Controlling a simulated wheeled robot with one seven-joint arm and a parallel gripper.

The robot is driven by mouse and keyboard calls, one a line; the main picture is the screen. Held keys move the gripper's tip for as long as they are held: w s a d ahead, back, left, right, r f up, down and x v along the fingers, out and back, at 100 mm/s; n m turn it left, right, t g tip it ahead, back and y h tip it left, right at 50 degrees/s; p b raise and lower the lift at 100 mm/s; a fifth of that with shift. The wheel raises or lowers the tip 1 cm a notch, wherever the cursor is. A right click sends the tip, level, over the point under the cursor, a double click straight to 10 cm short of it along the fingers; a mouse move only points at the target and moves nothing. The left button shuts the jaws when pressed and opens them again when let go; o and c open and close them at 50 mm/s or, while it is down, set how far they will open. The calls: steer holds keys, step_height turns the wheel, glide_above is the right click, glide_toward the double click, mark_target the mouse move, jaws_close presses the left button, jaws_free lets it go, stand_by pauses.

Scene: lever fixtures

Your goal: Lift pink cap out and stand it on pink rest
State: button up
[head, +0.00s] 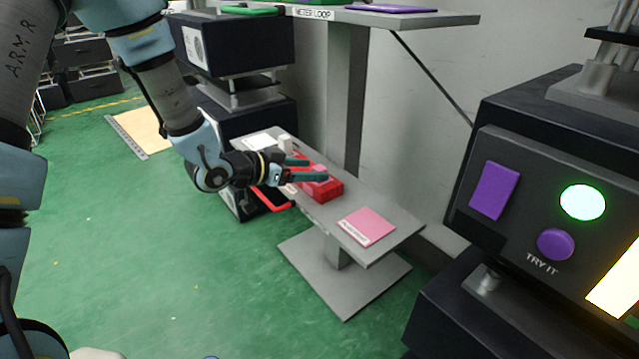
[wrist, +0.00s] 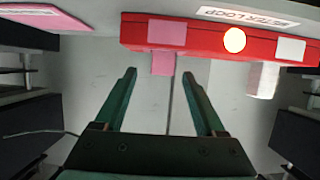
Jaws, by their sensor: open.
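The pink cap (head: 320,168) is on the red box (head: 325,188). In the wrist view a pink square (wrist: 166,32) shows on the red box, with a smaller pink part (wrist: 163,63) below it. My gripper (head: 315,168) is open with teal fingers at the box. In the wrist view the gripper (wrist: 160,73) has its fingertips on either side of the lower pink part, and no contact can be made out. The pink rest (head: 367,227), a flat labelled square, lies bare at the table's near end; it also shows in the wrist view (wrist: 45,15).
The box stands on a narrow grey table (head: 400,228). In the wrist view the box carries a bright round lamp (wrist: 235,40) and a white square (wrist: 290,48). A white block (wrist: 263,80) is beside it. A dark console (head: 530,200) stands at right.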

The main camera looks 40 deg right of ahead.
mark_target(324, 168)
steer(key=b+x, duration=0.2)
steer(key=x, duration=0.4)
steer(key=shift+w+d, duration=0.15)
steer(key=shift+d, duration=0.2)
jaws_close()
stand_by(0.3)
